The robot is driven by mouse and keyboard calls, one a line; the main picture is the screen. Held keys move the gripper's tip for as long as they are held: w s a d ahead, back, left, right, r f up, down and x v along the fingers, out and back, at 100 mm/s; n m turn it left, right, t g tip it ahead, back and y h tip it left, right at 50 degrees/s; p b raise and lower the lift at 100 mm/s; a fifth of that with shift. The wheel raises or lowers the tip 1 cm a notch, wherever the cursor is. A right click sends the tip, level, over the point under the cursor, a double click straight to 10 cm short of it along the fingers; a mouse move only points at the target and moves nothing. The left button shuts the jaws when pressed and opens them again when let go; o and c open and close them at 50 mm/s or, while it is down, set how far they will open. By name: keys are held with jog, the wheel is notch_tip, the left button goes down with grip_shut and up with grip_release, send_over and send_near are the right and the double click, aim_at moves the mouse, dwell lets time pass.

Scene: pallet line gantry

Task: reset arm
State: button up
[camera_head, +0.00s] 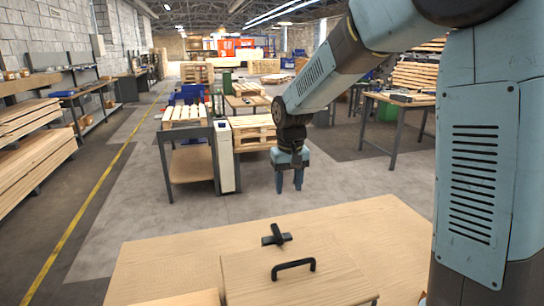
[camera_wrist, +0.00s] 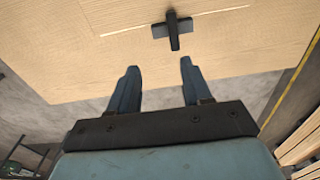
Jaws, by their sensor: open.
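My gripper (camera_head: 289,184) hangs from my blue-grey arm in the middle of the head view, fingers pointing down. It appears beyond the far edge of the wooden table. In the wrist view my gripper (camera_wrist: 157,72) shows two blue-grey fingers set apart, with nothing between them. The gripper is open and empty. A small black T-shaped handle (camera_head: 276,236) stands on the wooden top; it also shows in the wrist view (camera_wrist: 173,29), ahead of the fingers and apart from them.
A wooden table (camera_head: 170,262) fills the front, bearing a wooden box or lid (camera_head: 330,285) with a black bar handle (camera_head: 293,266). A workbench (camera_head: 190,165) and a white cabinet (camera_head: 226,158) stand beyond, left of my gripper. Grey floor (camera_head: 240,205) between is clear.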

jog(key=s+d+r+m+t, duration=0.1)
jog(key=s+d+r+t, duration=0.1)
jog(key=s+d+r, duration=0.85)
jog(key=s+d+m+t, duration=0.1)
jog(key=s+d, duration=0.3)
jog(key=s, duration=0.3)
jog(key=s+d+m+t, duration=0.1)
jog(key=s+d+t, duration=0.1)
jog(key=s, duration=0.5)
jog(key=shift+d+r, duration=0.45)
jog(key=shift+d, duration=0.4)
